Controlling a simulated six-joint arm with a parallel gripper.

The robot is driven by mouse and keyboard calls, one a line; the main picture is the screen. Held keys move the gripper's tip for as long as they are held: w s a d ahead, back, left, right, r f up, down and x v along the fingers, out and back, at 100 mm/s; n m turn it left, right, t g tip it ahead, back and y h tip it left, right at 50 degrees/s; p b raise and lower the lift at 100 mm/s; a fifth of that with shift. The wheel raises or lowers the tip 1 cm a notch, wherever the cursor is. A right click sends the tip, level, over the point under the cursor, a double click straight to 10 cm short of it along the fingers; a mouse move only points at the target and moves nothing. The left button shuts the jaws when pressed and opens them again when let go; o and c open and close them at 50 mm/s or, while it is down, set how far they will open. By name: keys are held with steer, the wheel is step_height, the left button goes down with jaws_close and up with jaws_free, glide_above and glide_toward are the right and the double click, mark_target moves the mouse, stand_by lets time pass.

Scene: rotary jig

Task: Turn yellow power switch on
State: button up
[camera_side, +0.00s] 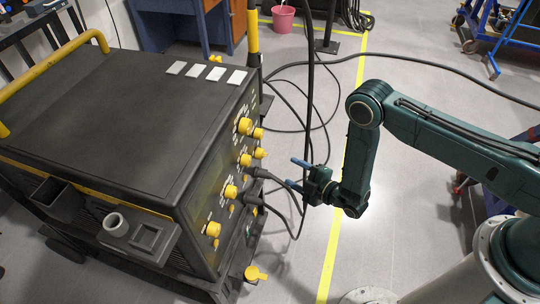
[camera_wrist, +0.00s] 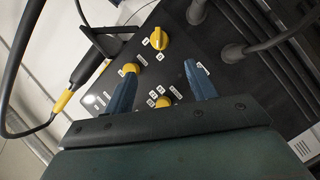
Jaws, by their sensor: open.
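The black machine (camera_side: 110,110) stands at the left of the side view. Its front panel carries several yellow knobs, among them an upper knob (camera_side: 243,125), a middle knob (camera_side: 245,160) and a lower knob (camera_side: 213,229). I cannot tell which one is the power switch. My gripper (camera_side: 292,172) is open and empty, facing the panel from its right, apparently apart from it. In the wrist view my blue fingers (camera_wrist: 160,72) spread in front of the panel. One yellow knob (camera_wrist: 159,38) lies beyond the fingertips; another (camera_wrist: 163,103) shows between the fingers.
Black cables (camera_side: 268,175) plug into the panel beside my gripper and loop to the floor. A pink bucket (camera_side: 283,18) stands at the back. Open floor (camera_side: 400,230) lies right of the yellow line.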

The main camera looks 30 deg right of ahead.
glide_toward(261, 154)
steer(key=f, duration=0.1)
steer(key=shift+d+x, duration=0.1)
steer(key=shift+x, duration=2.05)
steer(key=shift+d+x, duration=0.15)
steer(key=shift+x, duration=2.05)
steer(key=shift+c, duration=0.5)
steer(key=c, duration=0.9)
